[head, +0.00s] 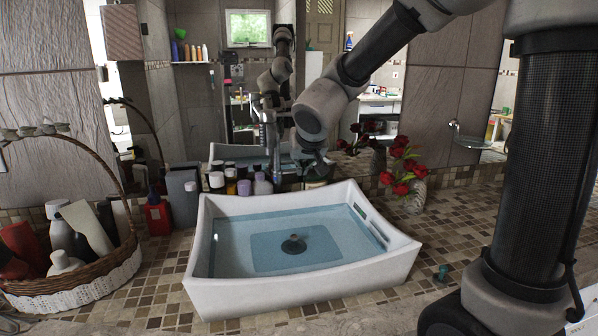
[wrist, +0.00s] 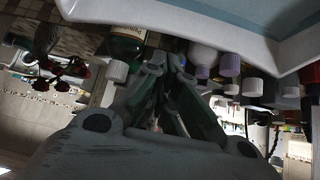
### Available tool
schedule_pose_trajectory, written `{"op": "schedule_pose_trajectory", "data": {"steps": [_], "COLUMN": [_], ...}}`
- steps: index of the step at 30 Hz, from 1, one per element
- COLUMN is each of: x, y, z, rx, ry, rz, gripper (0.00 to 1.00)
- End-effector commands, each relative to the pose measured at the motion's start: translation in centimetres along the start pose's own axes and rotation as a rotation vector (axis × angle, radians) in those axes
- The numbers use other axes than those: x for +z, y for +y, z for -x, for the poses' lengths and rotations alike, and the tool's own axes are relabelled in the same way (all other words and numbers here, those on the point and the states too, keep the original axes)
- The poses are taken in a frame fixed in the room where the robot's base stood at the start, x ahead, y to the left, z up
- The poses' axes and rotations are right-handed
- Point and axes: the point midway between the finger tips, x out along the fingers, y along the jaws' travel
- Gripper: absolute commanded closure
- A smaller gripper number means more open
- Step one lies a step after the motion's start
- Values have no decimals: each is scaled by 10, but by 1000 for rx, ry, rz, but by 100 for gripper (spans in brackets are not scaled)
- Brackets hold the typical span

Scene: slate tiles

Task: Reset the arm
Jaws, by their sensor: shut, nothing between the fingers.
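My arm reaches in from the upper right in the head view, bent down over the back edge of a white sink (head: 300,296). My gripper (head: 318,165) points down behind the sink's rim, near a row of bottles. In the wrist view my gripper (wrist: 172,62) is shut, with its fingers together and nothing seen between them. A green bottle with a white cap (wrist: 127,45) is close beside the fingers. Purple-capped and white-capped bottles (wrist: 229,66) stand on the other side. I cannot tell whether the fingers touch any bottle.
A wicker basket of bottles (head: 85,284) stands at the left. A red bottle (head: 158,215) is near it. Red flowers in a vase (head: 415,196) stand right of the sink. A mirror behind the counter reflects my arm. The air above the sink is clear.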

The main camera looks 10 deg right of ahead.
Motion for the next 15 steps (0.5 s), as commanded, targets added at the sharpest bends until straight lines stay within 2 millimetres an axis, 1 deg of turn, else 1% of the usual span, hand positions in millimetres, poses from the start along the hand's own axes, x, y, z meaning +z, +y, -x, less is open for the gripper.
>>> {"op": "schedule_pose_trajectory", "data": {"steps": [2, 5, 8, 11, 13, 15], "x": [0, 0, -6, -18, -18, -14], "y": [0, 0, -6, -14, -21, -31], "z": [8, 12, 12, 11, 11, 18], "rx": [0, 0, -31, -108, -194, -304], "ry": [1, 0, 27, 96, 131, 142], "rz": [-2, -44, -176, -298, -348, -373], "gripper": [100, 100, 100, 100, 100, 100]}}
